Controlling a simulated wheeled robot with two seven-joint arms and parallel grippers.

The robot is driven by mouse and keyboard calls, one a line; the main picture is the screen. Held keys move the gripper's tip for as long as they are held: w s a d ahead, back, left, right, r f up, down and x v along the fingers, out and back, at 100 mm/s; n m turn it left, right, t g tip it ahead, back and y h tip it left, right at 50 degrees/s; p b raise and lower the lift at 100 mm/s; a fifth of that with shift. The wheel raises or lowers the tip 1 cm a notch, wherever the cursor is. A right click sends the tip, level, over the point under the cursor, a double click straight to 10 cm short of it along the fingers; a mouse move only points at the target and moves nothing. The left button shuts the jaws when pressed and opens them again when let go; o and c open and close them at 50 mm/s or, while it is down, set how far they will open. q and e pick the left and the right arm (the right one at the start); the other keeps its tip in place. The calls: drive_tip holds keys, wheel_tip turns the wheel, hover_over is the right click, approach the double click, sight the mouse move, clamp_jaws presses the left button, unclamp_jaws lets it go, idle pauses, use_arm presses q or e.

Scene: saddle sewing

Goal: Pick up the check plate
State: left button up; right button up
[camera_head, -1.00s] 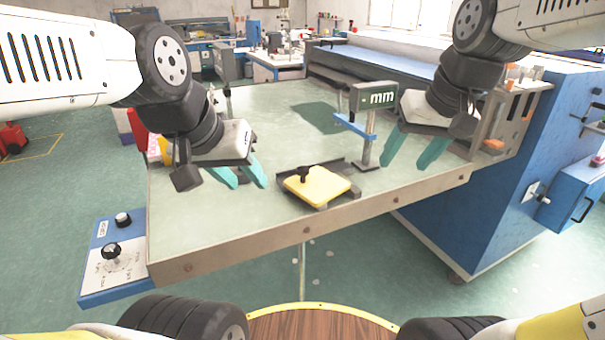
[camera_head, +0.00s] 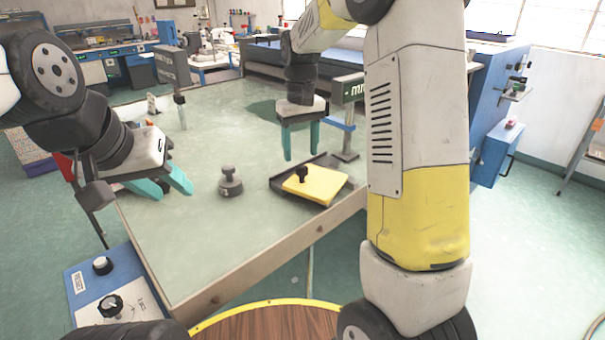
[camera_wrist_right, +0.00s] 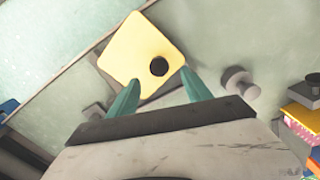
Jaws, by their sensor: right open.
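The check plate (camera_head: 314,185) is a yellow, rounded square with a black knob (camera_head: 302,173). It lies in a dark holder (camera_head: 335,199) near the table's front edge. My right gripper (camera_head: 301,153) is open and empty, pointing down above and behind the plate. In the right wrist view the yellow plate (camera_wrist_right: 128,45) lies beyond the fingertips (camera_wrist_right: 160,82), with its knob (camera_wrist_right: 159,67) between their lines. My left gripper (camera_head: 166,187) is open and empty over the table's left side.
A grey knobbed weight (camera_head: 230,183) stands on the table left of the plate. A gauge post marked mm (camera_head: 349,140) stands just right of my right gripper. A control box (camera_head: 110,285) is at the table's front left. The front middle tabletop is clear.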

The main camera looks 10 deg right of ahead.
sight(302, 168)
drive_tip(key=f, duration=0.5)
drive_tip(key=shift+s, duration=0.25)
drive_tip(key=shift+d, duration=0.1)
clamp_jaws()
drive_tip(key=shift+r, duration=0.1)
idle(0.9)
